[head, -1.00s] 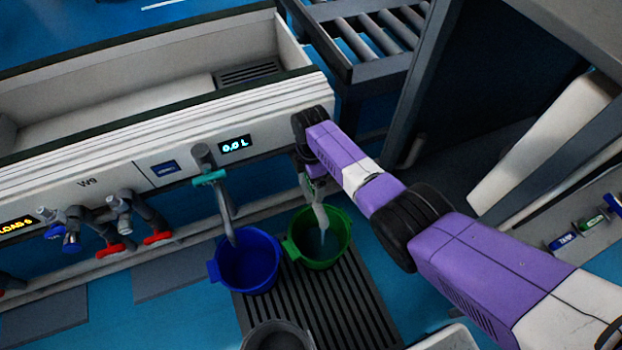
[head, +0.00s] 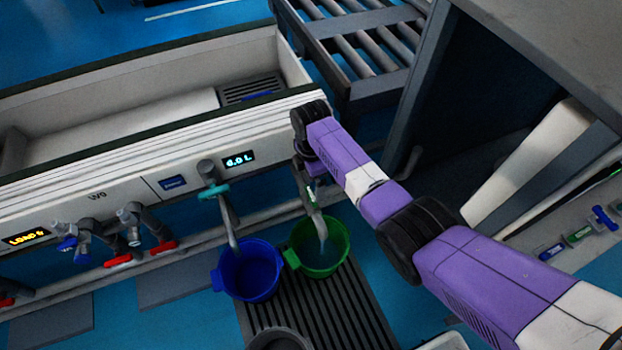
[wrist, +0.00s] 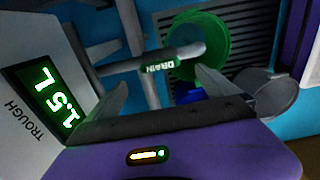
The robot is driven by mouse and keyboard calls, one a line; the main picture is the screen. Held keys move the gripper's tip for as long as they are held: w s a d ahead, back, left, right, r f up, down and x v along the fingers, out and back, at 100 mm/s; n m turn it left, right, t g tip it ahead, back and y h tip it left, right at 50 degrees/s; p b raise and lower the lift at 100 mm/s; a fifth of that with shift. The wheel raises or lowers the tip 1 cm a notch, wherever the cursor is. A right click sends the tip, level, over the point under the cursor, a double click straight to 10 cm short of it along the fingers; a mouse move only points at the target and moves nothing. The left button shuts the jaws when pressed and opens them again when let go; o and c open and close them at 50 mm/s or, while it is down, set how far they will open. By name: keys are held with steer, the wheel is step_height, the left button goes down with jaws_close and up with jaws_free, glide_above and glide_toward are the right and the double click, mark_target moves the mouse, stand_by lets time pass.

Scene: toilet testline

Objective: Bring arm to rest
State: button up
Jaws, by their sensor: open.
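My purple arm reaches from the right to the trough front. My gripper (head: 312,192) is at the trough front above the green bucket (head: 320,247), partly hidden by the arm. In the wrist view my gripper (wrist: 160,92) has its two grey fingers apart. A handle marked DRAIN (wrist: 160,64) shows ahead of the fingers, roughly between them; whether they touch it I cannot tell. The green bucket also shows in the wrist view (wrist: 203,45), beyond the handle.
A blue bucket (head: 248,270) stands left of the green one, under a teal-handled tap (head: 213,191). The trough (head: 150,115) has a lit display (head: 239,160). A close display (wrist: 58,98) reads 1.5 L. A roller conveyor (head: 360,45) stands behind; a dark cabinet is at right.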

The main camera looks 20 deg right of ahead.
steer(key=s+a+f+m+t+y, duration=0.2)
steer(key=s+a+f+m+t, duration=0.25)
steer(key=s+a+f, duration=0.65)
steer(key=s+d+r+m+t, duration=0.2)
steer(key=s+r+m, duration=0.2)
steer(key=s, duration=0.5)
steer(key=s+d+r+m+t, duration=0.2)
steer(key=s+r+m+t, duration=0.15)
steer(key=s, duration=0.55)
steer(key=s+d+r+m+t+h, duration=0.1)
steer(key=s+d+r+m+t, duration=0.15)
steer(key=s+r, duration=0.45)
steer(key=s+d+r+m+t, duration=0.1)
steer(key=s+d+r+m, duration=0.15)
steer(key=r, duration=0.85)
steer(key=s+d+r+m+t+h, duration=0.1)
steer(key=s+d+r, duration=0.3)
steer(key=r, duration=0.6)
step_height(320, 180, up, 23)
steer(key=a+p, duration=0.1)
steer(key=p, duration=2.2)
steer(key=shift+s+a+r, duration=0.15)
steer(key=shift+s+r, duration=0.05)
steer(key=shift+s, duration=0.05)
